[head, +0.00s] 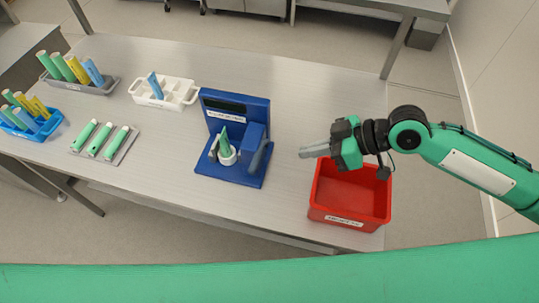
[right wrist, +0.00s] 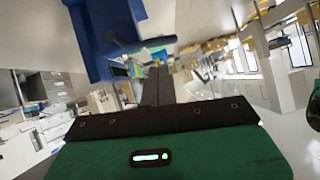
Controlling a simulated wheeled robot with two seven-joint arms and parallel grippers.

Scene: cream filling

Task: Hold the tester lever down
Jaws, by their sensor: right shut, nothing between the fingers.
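The blue tester (head: 236,112) stands near the middle of the table, with a dark display on its upright back panel. A green-tipped piece (head: 224,143) stands upright in a white cup (head: 228,157) on its base. A grey-blue lever (head: 259,156) slants up on the tester's right side. My right gripper (head: 304,152) is shut and empty, to the right of the lever and apart from it, its fingers pointing left. In the right wrist view the shut fingers (right wrist: 158,82) point toward the blue tester (right wrist: 92,35) at the upper left. My left gripper does not show.
An open red bin (head: 345,215) stands below the right gripper in the picture, at the table's right end. A white rack (head: 178,94), a grey tray of green tubes (head: 125,150) and two racks of coloured tubes (head: 100,85) (head: 45,130) are to the left.

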